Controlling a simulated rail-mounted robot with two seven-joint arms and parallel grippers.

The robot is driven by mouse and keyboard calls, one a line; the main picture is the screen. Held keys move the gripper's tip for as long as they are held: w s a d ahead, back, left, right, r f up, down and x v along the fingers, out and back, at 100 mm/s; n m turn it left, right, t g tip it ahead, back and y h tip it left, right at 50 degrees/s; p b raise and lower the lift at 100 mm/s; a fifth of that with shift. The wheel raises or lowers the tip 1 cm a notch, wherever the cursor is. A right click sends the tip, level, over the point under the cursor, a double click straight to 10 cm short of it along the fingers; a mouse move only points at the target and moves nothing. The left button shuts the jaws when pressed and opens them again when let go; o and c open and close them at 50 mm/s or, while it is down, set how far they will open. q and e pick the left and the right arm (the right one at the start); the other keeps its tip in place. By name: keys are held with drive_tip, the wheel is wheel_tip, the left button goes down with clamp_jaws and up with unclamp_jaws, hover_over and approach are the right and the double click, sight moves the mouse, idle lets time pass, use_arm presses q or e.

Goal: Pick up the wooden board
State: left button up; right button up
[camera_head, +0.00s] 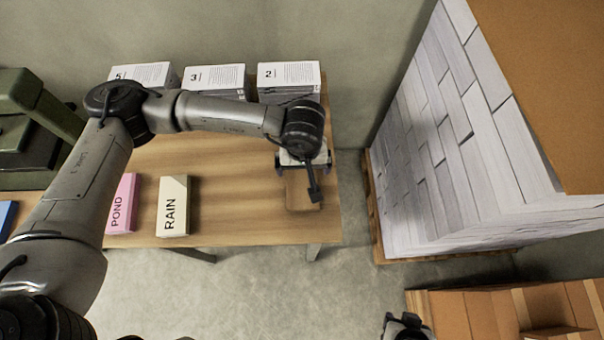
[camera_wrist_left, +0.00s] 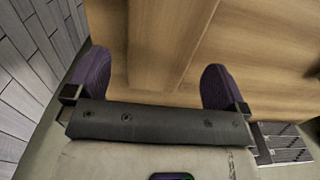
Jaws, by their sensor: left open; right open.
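The wooden board (camera_head: 303,193) is a brown rectangular piece at the right end of the table. Its far part is hidden beneath my left gripper (camera_head: 303,166). My left gripper hangs over it with its fingers spread. In the left wrist view, the board (camera_wrist_left: 160,40) runs between the two purple-padded fingers of my left gripper (camera_wrist_left: 153,82). I cannot tell whether the fingers touch it. My right gripper (camera_head: 407,325) shows only partly at the bottom edge of the head view, away from the board. It is open.
The wooden table (camera_head: 240,215) holds a pink POND block (camera_head: 122,204) and a cream RAIN block (camera_head: 173,206). Numbered paper stacks (camera_head: 214,78) stand along its back. A tall white stack (camera_head: 440,150) on a pallet rises to the right. Cardboard boxes (camera_head: 490,318) sit at the lower right.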

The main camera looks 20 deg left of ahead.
sight(302, 175)
use_arm(q)
wheel_tip(302, 175, down, 4)
drive_tip(key=shift+s+f, duration=0.15)
drive_tip(key=shift+f, duration=0.05)
drive_tip(key=shift+a, duration=0.1)
drive_tip(key=shift+c, duration=0.2)
drive_tip(key=shift+r, duration=0.1)
drive_tip(key=c, duration=0.8)
